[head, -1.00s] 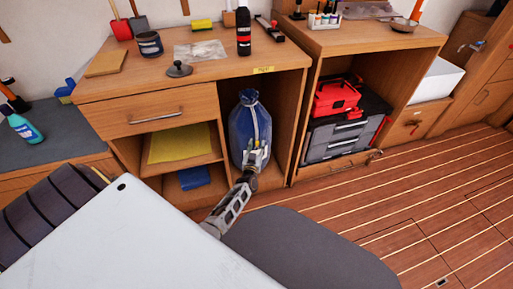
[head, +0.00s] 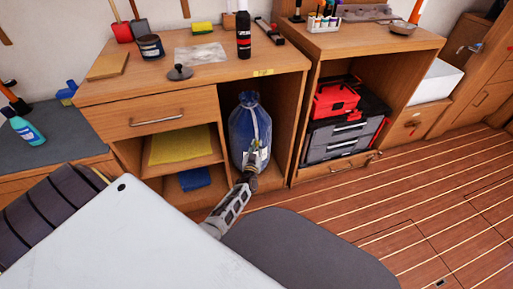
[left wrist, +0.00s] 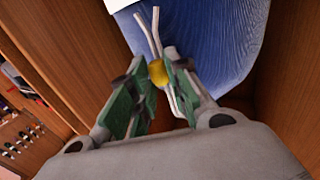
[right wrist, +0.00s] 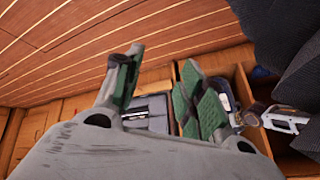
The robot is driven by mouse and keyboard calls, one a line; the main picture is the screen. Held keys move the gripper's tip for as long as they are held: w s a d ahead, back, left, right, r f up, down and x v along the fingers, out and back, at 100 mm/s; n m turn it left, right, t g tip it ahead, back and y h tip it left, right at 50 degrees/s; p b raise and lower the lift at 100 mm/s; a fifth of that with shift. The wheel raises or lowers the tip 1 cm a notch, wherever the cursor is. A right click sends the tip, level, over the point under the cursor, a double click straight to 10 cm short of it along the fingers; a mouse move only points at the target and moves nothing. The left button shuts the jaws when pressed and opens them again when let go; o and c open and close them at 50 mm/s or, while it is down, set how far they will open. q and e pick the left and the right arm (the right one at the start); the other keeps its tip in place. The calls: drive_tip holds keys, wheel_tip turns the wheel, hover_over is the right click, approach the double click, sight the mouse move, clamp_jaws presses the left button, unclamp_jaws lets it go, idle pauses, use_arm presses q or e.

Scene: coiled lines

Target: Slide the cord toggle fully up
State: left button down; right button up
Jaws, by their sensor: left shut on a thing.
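The cord toggle (left wrist: 158,73) is a small yellow piece on a pair of pale cords (left wrist: 148,33). In the left wrist view it sits between the fingertips of my left gripper (left wrist: 157,77), which is shut on it. The cords run out above and below the toggle, in front of a blue bag (left wrist: 215,35). In the head view the blue bag (head: 246,122) stands upright in the open cabinet bay, and my left gripper (head: 254,161) is at its front; the toggle is too small to make out there. My right gripper (right wrist: 154,78) is open and empty.
The bay's wooden side walls stand close on both sides of the bag. Left of it is a shelf with a yellow cloth (head: 182,143); right of it are a red toolbox (head: 337,97) and grey drawers (head: 340,138). The plank floor (head: 420,195) at the right is clear.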

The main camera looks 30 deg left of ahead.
use_arm(q)
wheel_tip(320, 180, up, 3)
drive_tip(key=shift+f+p, duration=0.15)
drive_tip(key=shift+p, duration=1.1)
wheel_tip(320, 180, up, 3)
drive_tip(key=p, duration=0.3)
drive_tip(key=shift+r, duration=0.2)
use_arm(e)
drive_tip(key=s+d+r+g+h, duration=0.1)
drive_tip(key=d+r+g+h, duration=0.1)
drive_tip(key=r, duration=0.8)
drive_tip(key=shift+s+d+n+g, duration=0.2)
drive_tip(key=shift+d+n+g, duration=0.1)
drive_tip(key=shift+d, duration=0.5)
use_arm(q)
drive_tip(key=c, duration=1.3)
unclamp_jaws()
drive_tip(key=shift+s+d, duration=0.1)
drive_tip(key=shift+s, duration=0.1)
drive_tip(key=shift+v, duration=3.55)
drive_tip(key=shift+d, duration=0.1)
